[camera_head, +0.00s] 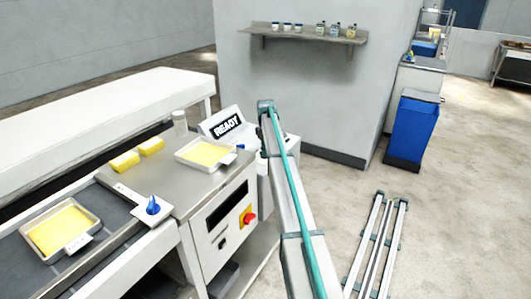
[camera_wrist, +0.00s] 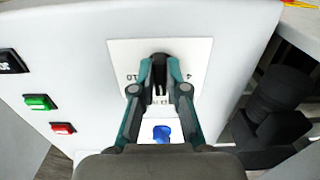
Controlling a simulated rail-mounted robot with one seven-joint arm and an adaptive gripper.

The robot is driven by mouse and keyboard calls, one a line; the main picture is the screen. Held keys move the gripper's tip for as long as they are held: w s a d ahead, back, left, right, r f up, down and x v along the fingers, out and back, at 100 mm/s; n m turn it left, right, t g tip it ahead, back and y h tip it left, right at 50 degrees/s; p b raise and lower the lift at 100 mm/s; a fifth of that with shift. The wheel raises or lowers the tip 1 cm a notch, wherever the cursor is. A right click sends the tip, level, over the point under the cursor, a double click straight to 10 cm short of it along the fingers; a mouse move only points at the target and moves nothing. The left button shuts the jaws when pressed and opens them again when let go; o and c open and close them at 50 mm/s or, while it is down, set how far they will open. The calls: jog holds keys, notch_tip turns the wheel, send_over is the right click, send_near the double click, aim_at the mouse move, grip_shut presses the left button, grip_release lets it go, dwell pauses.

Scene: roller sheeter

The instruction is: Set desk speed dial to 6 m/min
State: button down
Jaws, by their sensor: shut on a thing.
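In the wrist view a white dial plate (camera_wrist: 203,54) is set in the pale face of the desk. The printed number 10 shows at its left and 4 at its right; other marks are hidden by the fingers. My gripper (camera_wrist: 159,88) is shut on the dark speed dial knob (camera_wrist: 159,62) at the middle of the plate. The fingers hide most of the knob, so its pointer setting cannot be read. In the head view the desk (camera_head: 216,116) with its READY display (camera_head: 227,126) stands behind my arm, which hides the dial and gripper.
A blue knob (camera_wrist: 161,132) sits just below the dial, between the fingers. A green button (camera_wrist: 39,102) and a red button (camera_wrist: 62,128) are to the left. A dark round part (camera_wrist: 280,90) stands close at the right. The sheeter (camera_head: 215,215) is left of my arm.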

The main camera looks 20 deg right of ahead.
jog(key=shift+w+n, duration=0.1)
jog(key=shift+n, duration=1.9)
jog(key=c, duration=1.2)
grip_release()
notch_tip(320, 180, up, 12)
